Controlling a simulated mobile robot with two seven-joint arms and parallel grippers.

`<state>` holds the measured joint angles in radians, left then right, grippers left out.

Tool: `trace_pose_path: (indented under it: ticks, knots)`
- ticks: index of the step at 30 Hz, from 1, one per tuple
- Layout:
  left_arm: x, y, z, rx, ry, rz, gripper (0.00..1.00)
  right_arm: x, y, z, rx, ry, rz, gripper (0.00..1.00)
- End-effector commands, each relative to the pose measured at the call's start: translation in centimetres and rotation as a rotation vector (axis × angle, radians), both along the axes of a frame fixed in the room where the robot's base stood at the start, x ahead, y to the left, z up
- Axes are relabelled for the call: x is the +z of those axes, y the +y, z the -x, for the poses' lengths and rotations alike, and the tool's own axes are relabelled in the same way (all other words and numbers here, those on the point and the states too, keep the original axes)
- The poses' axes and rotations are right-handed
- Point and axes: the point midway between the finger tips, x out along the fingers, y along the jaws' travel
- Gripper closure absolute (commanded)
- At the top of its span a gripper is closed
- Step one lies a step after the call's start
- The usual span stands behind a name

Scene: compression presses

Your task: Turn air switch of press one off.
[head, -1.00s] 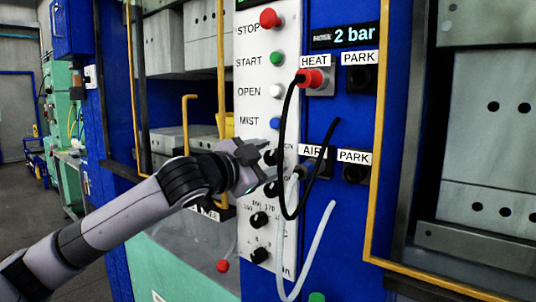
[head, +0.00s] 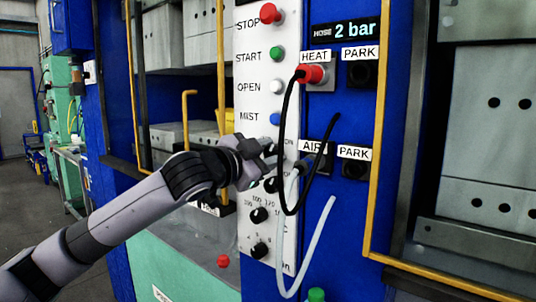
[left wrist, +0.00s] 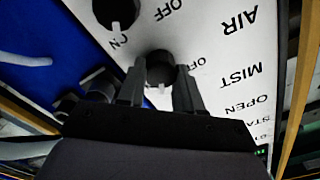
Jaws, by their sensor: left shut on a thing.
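The white control panel (head: 258,100) of the press carries a column of buttons and black knobs. In the left wrist view, a black knob (left wrist: 160,66), nearest the AIR lettering, sits between the two fingers of my left gripper (left wrist: 158,88). I take it as the air switch. The gripper is shut on it, and its pointer is mostly hidden. A second black knob (left wrist: 115,10) lies beside it, with OFF and ON labels and its pale mark toward ON. In the head view, my left gripper (head: 262,160) reaches the panel below the MIST button and covers the labels there. My right gripper is out of view.
A black hose (head: 285,130) and a pale hose (head: 322,240) hang close to the right of my left gripper. The red HEAT plug (head: 312,75) and the PARK sockets are further right. A yellow frame bar (head: 372,200) stands beyond them.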

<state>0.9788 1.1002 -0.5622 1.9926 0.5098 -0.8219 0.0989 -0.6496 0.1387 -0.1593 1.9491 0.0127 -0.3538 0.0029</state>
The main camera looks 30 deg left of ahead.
Motion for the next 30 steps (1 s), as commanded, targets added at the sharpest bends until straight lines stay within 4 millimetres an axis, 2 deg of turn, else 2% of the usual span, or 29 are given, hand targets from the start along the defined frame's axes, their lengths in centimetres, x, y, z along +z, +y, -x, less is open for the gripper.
trace_pose_path:
  ticks: [14, 30]
  knots:
    - [0.0, 0.1, -0.1, 0.0, 0.035, 0.396, 0.96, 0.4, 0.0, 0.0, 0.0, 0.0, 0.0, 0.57]
    - [0.1, 0.2, 0.0, 0.001, 0.07, 0.843, 0.96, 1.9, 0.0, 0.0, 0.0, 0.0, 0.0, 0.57]
